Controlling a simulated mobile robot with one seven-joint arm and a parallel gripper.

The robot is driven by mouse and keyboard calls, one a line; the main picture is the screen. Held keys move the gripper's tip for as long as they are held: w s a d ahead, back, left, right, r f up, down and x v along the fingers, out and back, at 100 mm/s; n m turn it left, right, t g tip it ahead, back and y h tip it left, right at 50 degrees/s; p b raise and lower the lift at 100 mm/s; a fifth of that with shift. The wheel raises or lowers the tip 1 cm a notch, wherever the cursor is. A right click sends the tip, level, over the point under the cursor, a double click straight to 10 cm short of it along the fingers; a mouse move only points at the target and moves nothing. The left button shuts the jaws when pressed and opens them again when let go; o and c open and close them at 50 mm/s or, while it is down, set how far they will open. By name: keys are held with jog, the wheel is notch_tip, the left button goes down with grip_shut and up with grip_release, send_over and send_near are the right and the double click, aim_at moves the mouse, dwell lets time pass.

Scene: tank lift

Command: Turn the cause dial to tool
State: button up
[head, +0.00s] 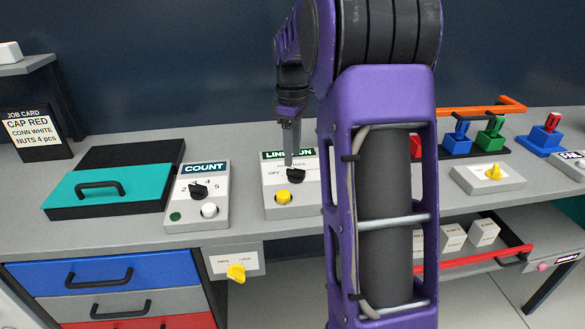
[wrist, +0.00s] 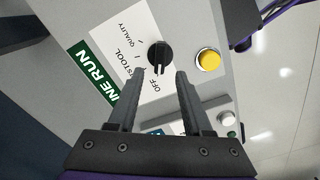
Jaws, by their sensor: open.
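A black dial (wrist: 160,55) sits on a grey box under a green sign reading LINE RUN (wrist: 98,75). Its white plate has OFF, TOOL and QUALITY marks; text before TOOL is partly hidden. The knob's bar points toward OFF. The dial also shows in the head view (head: 297,175). My gripper (wrist: 159,75) is open and empty, its fingertips just short of the knob, one toward each side. In the head view my gripper (head: 291,160) reaches down at the dial from behind. I cannot tell whether it touches. No sign reading CAUSE is legible.
A yellow button (wrist: 208,60) is beside the dial. Left of this box stands a COUNT box (head: 205,168) with its own dial. A teal lid with a black handle (head: 100,192) lies farther left. My arm hides the bench's middle. Right stand a yellow-knob box (head: 487,180) and coloured clamps.

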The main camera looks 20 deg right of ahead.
aim_at(292, 169)
jog(key=shift+f+b, duration=0.3)
jog(key=shift+f, duration=1.75)
grip_shut()
